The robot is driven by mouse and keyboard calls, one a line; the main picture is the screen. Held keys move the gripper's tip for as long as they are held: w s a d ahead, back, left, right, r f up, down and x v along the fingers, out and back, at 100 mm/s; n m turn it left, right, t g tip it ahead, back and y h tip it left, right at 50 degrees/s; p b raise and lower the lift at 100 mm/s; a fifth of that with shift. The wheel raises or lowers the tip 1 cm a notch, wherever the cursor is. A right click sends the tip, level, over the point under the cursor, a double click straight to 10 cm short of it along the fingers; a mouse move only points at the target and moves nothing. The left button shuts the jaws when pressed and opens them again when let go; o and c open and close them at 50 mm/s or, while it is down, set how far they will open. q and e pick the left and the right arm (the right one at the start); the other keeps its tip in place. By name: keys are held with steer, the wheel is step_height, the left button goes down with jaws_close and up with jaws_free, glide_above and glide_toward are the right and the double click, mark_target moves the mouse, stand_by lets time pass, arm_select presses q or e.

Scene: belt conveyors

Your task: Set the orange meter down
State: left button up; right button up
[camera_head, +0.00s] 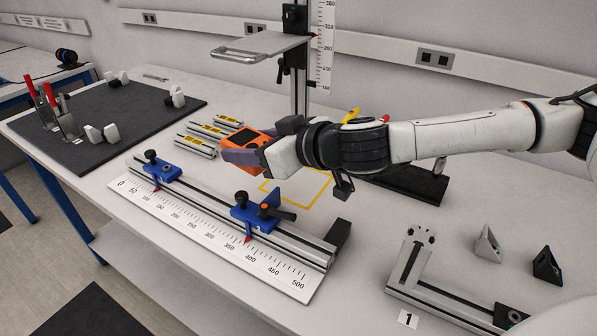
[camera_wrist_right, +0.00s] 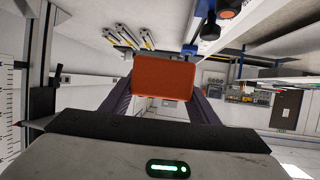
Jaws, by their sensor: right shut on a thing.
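The orange meter (camera_head: 243,142) has a dark screen face and is held above the white table, behind the measuring rail. My right gripper (camera_head: 250,155) is shut on it, with its arm coming in from the right. In the right wrist view the meter (camera_wrist_right: 163,80) shows as an orange block between the two dark fingers (camera_wrist_right: 163,95). A yellow outlined rectangle (camera_head: 318,202) is marked on the table below and right of the meter, partly hidden by my arm. My left gripper is not in view.
A ruler rail with blue clamps (camera_head: 258,212) lies in front of the meter. Several aluminium profiles with yellow labels (camera_head: 205,131) lie to its left. A height stand (camera_head: 299,90) rises behind. A dark mat with toggle clamps (camera_head: 140,108) is at the left, an angled profile fixture (camera_head: 410,262) at the right.

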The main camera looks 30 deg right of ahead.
steer(key=w+d+r+n+y+p, duration=0.1)
steer(key=w+d+r+p, duration=0.15)
steer(key=d, duration=0.25)
step_height(320, 180, up, 3)
steer(key=y+p, duration=0.1)
glide_above(298, 182)
steer(key=shift+n+g, duration=0.3)
steer(key=shift+g, duration=0.1)
step_height(298, 182, down, 13)
steer(key=shift+a+f, duration=0.1)
steer(key=shift+f+b, duration=0.35)
steer(key=shift+f, duration=2)
steer(key=shift+f, duration=0.2)
steer(key=o, duration=1.2)
steer(key=shift+c, duration=0.2)
steer(key=shift+r, duration=0.1)
